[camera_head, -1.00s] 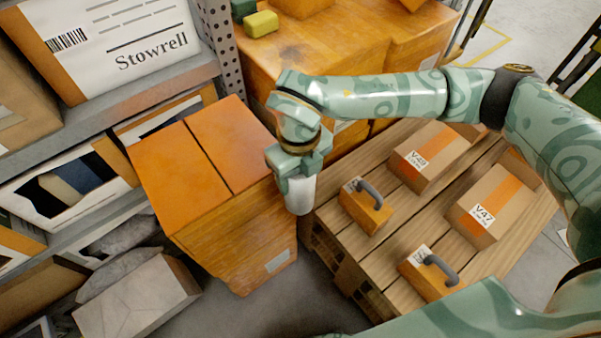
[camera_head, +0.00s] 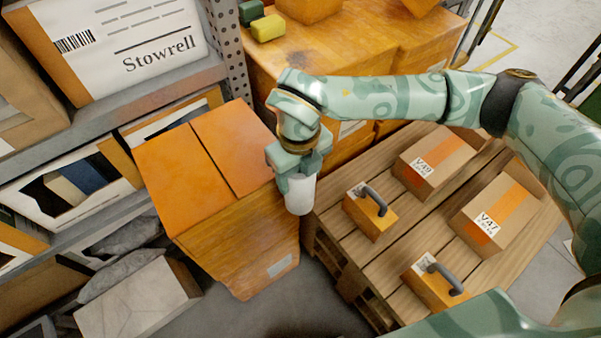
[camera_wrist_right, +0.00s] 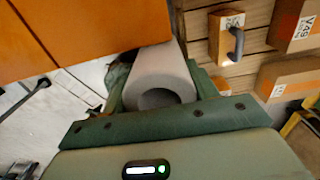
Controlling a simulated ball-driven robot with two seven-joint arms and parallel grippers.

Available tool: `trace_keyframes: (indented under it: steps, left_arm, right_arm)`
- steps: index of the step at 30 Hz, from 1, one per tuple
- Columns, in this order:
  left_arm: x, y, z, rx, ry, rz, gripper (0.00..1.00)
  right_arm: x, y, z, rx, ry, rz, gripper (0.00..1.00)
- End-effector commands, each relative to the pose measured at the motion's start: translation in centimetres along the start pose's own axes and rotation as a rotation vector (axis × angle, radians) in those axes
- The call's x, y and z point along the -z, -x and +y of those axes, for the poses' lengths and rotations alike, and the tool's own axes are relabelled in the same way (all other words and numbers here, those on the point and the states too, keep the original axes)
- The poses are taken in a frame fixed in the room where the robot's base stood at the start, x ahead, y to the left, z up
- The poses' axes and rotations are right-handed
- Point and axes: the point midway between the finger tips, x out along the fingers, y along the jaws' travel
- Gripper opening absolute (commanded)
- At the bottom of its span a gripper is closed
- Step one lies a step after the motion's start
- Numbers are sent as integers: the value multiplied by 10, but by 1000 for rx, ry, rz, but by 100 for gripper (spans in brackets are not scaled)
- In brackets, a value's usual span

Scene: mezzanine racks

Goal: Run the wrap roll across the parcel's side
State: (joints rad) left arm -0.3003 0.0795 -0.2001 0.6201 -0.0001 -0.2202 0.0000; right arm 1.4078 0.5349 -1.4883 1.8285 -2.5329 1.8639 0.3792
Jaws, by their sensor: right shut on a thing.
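The wrap roll (camera_head: 300,194) is a pale white cylinder hanging below my right gripper (camera_head: 298,172), which is shut on it. The parcel (camera_head: 238,238) is a large orange box. The roll is beside the parcel's right edge, near the upper part of its side; I cannot tell whether they touch. In the right wrist view the grey-white roll (camera_wrist_right: 158,68) shows its hollow end between the green fingers, next to the orange parcel (camera_wrist_right: 85,30). My left gripper is not in view.
Shelving with a Stowrell carton (camera_head: 125,45) stands at the left. A wooden pallet (camera_head: 385,258) at the right bears cardboard boxes (camera_head: 490,212) and orange blocks with grey handles (camera_head: 370,215). More orange cartons (camera_head: 340,50) stand behind. Grey floor shows in front of the parcel.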

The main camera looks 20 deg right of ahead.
Motion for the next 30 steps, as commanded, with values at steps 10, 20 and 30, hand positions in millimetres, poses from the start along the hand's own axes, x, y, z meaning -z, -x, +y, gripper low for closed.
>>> trace_keyframes:
  steps: [10,20,30]
  left_arm:
    - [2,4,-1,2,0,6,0]
    - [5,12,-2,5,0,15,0]
    - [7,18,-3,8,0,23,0]
  right_arm:
    - [-1,2,9,0,4,-3,40]
    - [-1,2,31,0,2,-3,40]
    - [-3,3,50,-1,3,-5,40]
